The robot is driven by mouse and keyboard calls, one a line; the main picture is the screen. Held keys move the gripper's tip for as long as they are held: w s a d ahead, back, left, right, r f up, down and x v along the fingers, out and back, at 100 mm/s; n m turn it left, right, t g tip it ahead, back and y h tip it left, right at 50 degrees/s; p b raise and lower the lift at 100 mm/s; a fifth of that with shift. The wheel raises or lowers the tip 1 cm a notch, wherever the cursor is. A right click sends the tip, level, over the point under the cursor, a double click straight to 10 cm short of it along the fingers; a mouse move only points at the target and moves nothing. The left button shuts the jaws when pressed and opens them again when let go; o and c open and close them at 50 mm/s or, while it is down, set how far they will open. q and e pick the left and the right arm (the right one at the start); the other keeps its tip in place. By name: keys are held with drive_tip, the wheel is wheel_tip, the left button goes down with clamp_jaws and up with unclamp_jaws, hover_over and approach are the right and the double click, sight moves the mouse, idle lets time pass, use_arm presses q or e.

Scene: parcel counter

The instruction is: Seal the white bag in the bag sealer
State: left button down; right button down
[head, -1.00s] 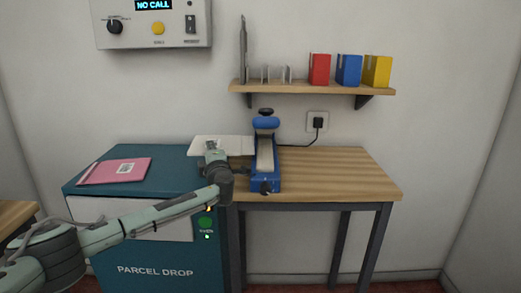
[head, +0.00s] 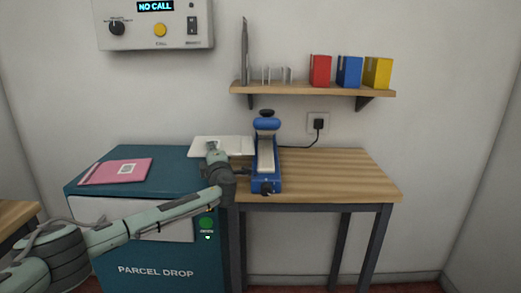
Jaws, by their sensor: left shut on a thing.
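The blue bag sealer (head: 266,184) stands on the left part of the wooden table, with its blue-handled upper arm raised at the back. The white bag (head: 236,144) lies flat to the left of the sealer, reaching over the edge of the teal parcel drop box. Its right end is at the sealer's side; I cannot tell whether it lies between the jaws. My left gripper (head: 243,170) is shut, beside the sealer at the bag's near edge; its fingers are small and partly hidden by my wrist. My right gripper is out of view.
A pink parcel (head: 116,171) lies on the teal parcel drop box (head: 177,184). The wooden table (head: 335,174) is clear right of the sealer. A shelf (head: 312,90) with coloured boxes hangs above. The sealer's cord runs to a wall socket (head: 318,124).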

sight(200, 147)
use_arm(q)
drive_tip(key=shift+m+h, duration=0.4)
drive_tip(key=shift+h, duration=0.4)
drive_tip(key=shift+s+d+f, duration=0.1)
drive_tip(key=shift+s+d, duration=0.05)
drive_tip(key=shift+d, duration=1.05)
drive_tip(key=shift+s+d+f, duration=0.1)
drive_tip(key=shift+d, duration=1.1)
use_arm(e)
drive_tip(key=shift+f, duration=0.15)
use_arm(q)
drive_tip(key=shift+w+a+f, duration=0.15)
drive_tip(key=shift+w+a, duration=0.15)
drive_tip(key=shift+a, duration=0.45)
drive_tip(key=shift+w+a+f, duration=0.15)
drive_tip(key=shift+a, duration=0.9)
drive_tip(key=shift+a+r, duration=0.15)
drive_tip(key=shift+a, duration=0.55)
drive_tip(key=shift+a+r, duration=0.15)
drive_tip(key=shift+a, duration=1.4)
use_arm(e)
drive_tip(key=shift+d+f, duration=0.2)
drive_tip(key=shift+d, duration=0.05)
use_arm(q)
drive_tip(key=shift+r, duration=0.1)
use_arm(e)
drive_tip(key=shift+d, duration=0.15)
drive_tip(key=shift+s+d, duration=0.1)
